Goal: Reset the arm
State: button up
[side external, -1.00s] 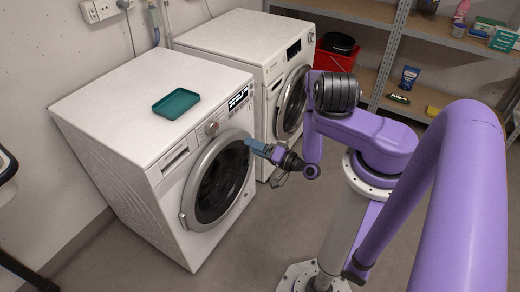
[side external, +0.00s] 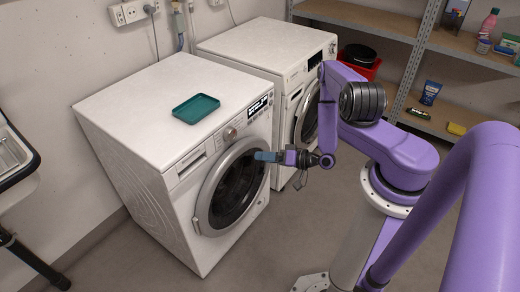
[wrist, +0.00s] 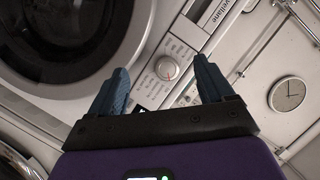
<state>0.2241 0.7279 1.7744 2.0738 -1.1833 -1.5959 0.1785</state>
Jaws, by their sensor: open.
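My gripper (side external: 264,156) is in front of the nearer washing machine (side external: 150,105), close to the upper right part of its round door (side external: 236,187). The door looks closed. In the wrist view my gripper (wrist: 160,85) has its two blue fingers spread apart with nothing between them. The machine's control dial (wrist: 166,68) shows beyond the gap between the fingers, with the dark door glass (wrist: 70,35) to the upper left. I cannot tell from these views whether a finger touches the machine.
A teal tray (side external: 196,108) lies on top of the nearer machine. A second washing machine (side external: 270,48) stands close behind it. A red bucket (side external: 360,68) and metal shelves (side external: 408,70) are at the back right. Open floor lies in front of the machines.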

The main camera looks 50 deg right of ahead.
jog(key=w+a+r+n+g+h, duration=0.1)
jog(key=w+a+r+n+g, duration=0.4)
jog(key=w+r+n+g, duration=0.55)
jog(key=s+a+r+n+h, duration=0.2)
jog(key=s+a+r+n, duration=0.3)
jog(key=s+a+r, duration=0.4)
jog(key=s+r+n+g, duration=0.1)
jog(key=s+r, duration=0.2)
jog(key=s, duration=0.5)
jog(key=s+r+n+g, duration=0.1)
jog(key=s+r, duration=0.3)
jog(key=s, duration=0.4)
jog(key=s+d+r+n+g+h, duration=0.1)
jog(key=s+r+g, duration=0.1)
jog(key=s, duration=0.6)
jog(key=shift+r, duration=0.9)
jog(key=shift+d, duration=0.1)
